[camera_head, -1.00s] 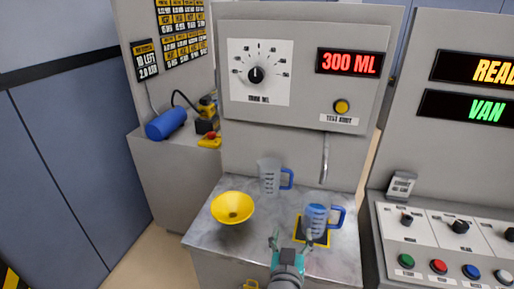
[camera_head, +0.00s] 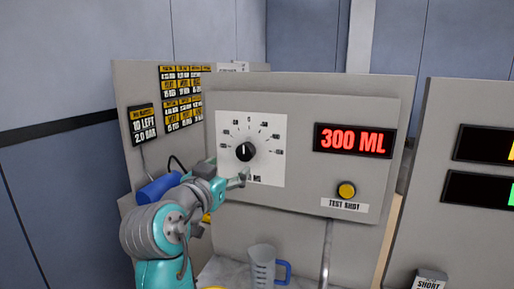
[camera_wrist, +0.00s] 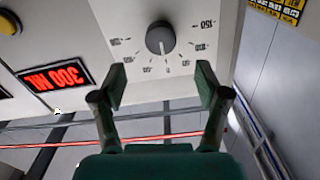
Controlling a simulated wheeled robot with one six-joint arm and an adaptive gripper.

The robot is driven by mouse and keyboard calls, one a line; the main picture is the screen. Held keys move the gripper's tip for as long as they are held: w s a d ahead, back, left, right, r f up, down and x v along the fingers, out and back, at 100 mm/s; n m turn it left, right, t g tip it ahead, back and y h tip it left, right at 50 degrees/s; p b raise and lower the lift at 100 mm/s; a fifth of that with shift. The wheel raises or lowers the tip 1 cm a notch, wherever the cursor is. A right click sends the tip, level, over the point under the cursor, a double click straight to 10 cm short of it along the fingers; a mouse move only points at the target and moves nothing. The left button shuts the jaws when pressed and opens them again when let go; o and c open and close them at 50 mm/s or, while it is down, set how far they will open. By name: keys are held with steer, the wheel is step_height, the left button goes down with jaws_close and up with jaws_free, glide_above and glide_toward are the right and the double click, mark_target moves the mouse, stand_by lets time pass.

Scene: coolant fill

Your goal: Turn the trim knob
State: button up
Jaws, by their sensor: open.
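The trim knob (camera_head: 245,151) is a round black knob with a white pointer line on a white dial plate (camera_head: 268,120) with printed marks around it. In the wrist view the knob (camera_wrist: 160,38) shows upside down, beyond and between my fingertips. My gripper (camera_wrist: 161,85) is open and empty, with its two fingers apart and not touching the knob. In the head view my gripper (camera_head: 232,178) is at the lower left of the dial plate, just below the knob, and partly covers the plate's lower edge.
A red display (camera_head: 353,140) reads 300 ML, with a yellow test shot button (camera_head: 346,190) below it. A clear measuring jug (camera_head: 262,268) with a blue handle stands below the panel. A blue cylinder (camera_head: 158,189) lies behind my arm at the left.

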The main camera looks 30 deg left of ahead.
mark_target(244, 153)
steer(key=x, duration=1.1)
steer(key=shift+a+r, duration=0.15)
steer(key=shift+r, duration=0.05)
steer(key=c, duration=1.2)
